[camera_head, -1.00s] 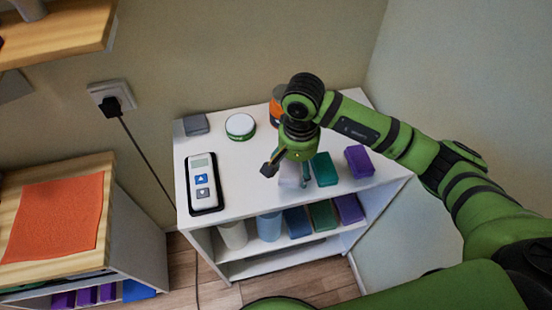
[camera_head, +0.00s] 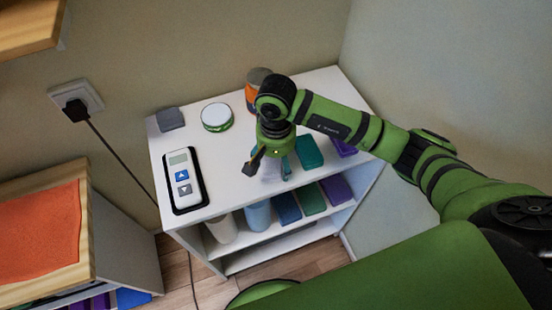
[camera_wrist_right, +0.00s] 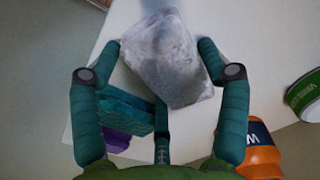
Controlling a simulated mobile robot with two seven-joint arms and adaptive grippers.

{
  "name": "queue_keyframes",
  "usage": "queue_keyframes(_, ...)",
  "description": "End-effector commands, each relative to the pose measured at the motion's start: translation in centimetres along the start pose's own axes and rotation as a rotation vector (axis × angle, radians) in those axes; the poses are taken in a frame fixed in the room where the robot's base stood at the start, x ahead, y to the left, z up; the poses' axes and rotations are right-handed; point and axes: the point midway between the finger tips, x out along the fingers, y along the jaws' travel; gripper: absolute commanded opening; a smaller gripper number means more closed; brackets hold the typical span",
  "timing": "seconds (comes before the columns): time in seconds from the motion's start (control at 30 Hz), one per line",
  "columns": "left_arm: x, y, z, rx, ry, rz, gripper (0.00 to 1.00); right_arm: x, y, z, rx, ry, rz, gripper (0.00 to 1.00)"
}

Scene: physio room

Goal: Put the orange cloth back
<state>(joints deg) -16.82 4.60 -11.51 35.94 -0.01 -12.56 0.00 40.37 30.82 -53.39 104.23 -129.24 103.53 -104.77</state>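The orange cloth (camera_head: 38,235) lies flat on the wooden top of a low cabinet at the left of the head view, away from my grippers. My right gripper (camera_head: 268,168) points down over the white shelf unit. In the right wrist view its teal fingers (camera_wrist_right: 160,45) stand on both sides of a pale grey-white, block-like object (camera_wrist_right: 165,60). The fingertips are close against its sides; whether they press on it is unclear. The same pale object (camera_head: 272,172) shows partly under the gripper in the head view. My left gripper is not in view.
On the white shelf unit (camera_head: 228,190) stand a remote-like device (camera_head: 183,182), a dark grey block (camera_head: 170,119), a white-green tub (camera_head: 216,117), an orange jar (camera_head: 251,97) and a teal block (camera_head: 308,153). A wooden shelf (camera_head: 25,28) juts out upper left, above a plugged-in cable (camera_head: 75,108).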

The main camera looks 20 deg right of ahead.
Motion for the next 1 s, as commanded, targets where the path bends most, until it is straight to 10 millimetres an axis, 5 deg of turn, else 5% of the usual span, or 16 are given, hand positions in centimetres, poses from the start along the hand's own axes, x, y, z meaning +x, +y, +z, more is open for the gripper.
queue_keyframes(0.57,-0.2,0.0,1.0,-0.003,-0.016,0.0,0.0,-1.0,-0.1,-0.2,0.0,0.004,-0.004,0.97)
queue_keyframes(1.0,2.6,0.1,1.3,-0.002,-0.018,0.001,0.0,-10.2,0.0,-0.1,0.0,0.007,-0.002,0.97)
